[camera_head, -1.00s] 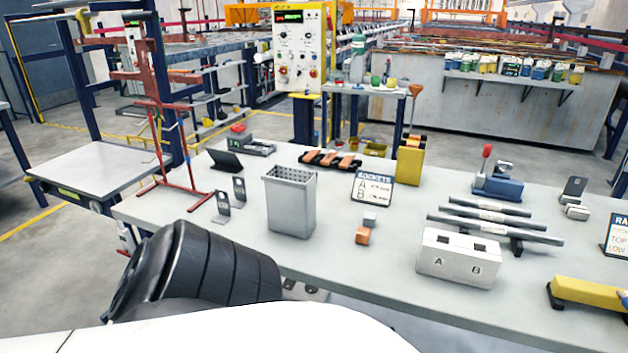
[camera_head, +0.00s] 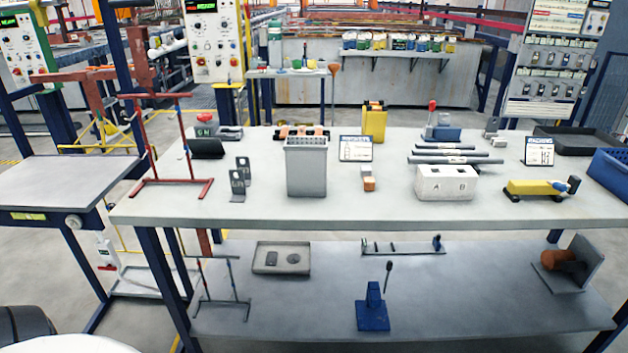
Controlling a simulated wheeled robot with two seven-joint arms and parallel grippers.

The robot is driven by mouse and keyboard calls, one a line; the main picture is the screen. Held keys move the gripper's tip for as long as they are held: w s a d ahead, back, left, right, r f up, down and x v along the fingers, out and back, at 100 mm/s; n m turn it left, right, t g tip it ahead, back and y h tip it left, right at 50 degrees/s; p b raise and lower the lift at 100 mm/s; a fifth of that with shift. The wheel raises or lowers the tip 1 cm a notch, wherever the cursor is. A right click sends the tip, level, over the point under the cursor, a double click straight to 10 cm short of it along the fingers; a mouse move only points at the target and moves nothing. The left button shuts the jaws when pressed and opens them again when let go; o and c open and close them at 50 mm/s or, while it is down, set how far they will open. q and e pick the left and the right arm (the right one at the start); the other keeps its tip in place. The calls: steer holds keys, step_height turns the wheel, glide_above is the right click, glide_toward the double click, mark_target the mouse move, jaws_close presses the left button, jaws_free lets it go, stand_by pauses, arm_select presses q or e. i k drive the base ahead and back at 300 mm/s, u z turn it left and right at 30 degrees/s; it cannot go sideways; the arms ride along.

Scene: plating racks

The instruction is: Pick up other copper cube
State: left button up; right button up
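A small copper cube (camera_head: 369,184) sits on the grey workbench (camera_head: 300,212) near its front middle. A small light grey cube (camera_head: 367,171) is right behind it. The white block marked A and B (camera_head: 446,184) stands to the right of the cubes, with a dark opening above each letter. A grey perforated bin (camera_head: 307,170) stands to the left of them. Only a dark piece of my arm shows at the lower left corner. Neither gripper is in view.
Grey rods (camera_head: 456,154) lie behind the white block. A yellow tool (camera_head: 538,188) lies to its right. A red rack frame (camera_head: 172,150) stands at the bench's left end. A lower shelf (camera_head: 310,300) holds a blue stand (camera_head: 374,307). The bench front by the copper cube is clear.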

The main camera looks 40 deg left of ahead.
mark_target(368, 182)
steer(key=u, duration=1.3)
steer(key=i, duration=0.25)
